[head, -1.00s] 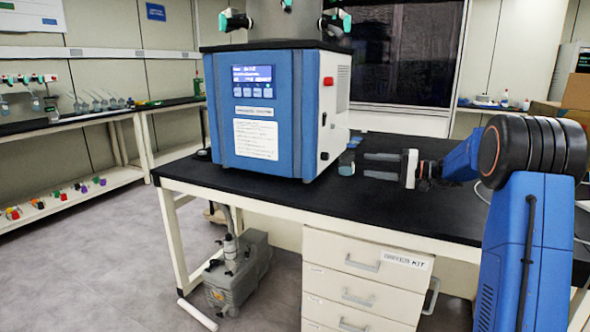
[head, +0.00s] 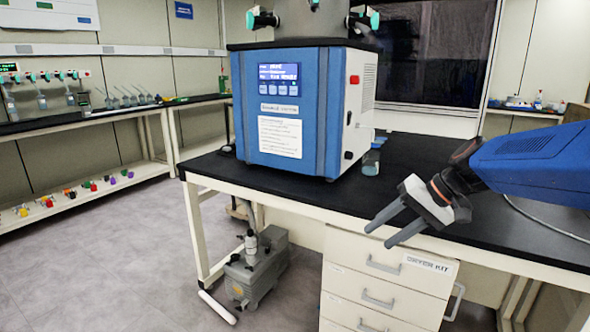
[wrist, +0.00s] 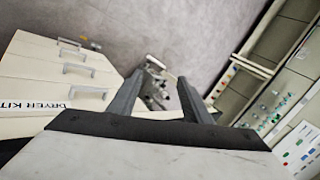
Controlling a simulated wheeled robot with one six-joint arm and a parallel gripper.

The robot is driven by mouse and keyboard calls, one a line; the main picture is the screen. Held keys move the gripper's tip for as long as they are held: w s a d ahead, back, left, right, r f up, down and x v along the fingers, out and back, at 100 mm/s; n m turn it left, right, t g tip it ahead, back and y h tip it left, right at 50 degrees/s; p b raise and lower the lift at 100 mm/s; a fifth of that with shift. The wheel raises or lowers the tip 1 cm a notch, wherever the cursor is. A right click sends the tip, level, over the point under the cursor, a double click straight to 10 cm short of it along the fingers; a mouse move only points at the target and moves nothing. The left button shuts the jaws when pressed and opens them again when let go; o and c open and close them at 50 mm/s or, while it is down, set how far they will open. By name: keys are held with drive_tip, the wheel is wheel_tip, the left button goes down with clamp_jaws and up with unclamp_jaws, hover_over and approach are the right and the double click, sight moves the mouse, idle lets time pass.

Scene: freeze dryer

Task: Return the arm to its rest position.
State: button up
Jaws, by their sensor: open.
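My gripper (head: 386,228) is open and empty in the head view, at the end of my blue arm. It points down and to the left over the front edge of the black bench top (head: 300,197), above the drawer cabinet. In the wrist view the two grey fingers (wrist: 158,98) stand apart with nothing between them. Beyond them are the floor and the vacuum pump (wrist: 155,85).
The blue and white freeze dryer (head: 345,110) stands on the bench, left of my gripper. A small clear container (head: 371,163) sits at its right side. The white drawer cabinet (head: 385,285) is below. The grey pump (head: 257,272) is on the floor.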

drive_tip(key=s+d+f+h, duration=0.2)
drive_tip(key=s+f, duration=0.1)
drive_tip(key=s, duration=0.4)
drive_tip(key=s+d+f+n+t+h, duration=0.1)
drive_tip(key=s+d+f+h, duration=0.2)
drive_tip(key=s, duration=0.5)
drive_tip(key=s+d+f+t+h, duration=0.1)
drive_tip(key=s+d+f+h, duration=0.1)
drive_tip(key=s, duration=0.5)
drive_tip(key=shift+s+d+f+n, duration=0.15)
drive_tip(key=shift+s+f+n, duration=0.15)
drive_tip(key=shift+f, duration=0.5)
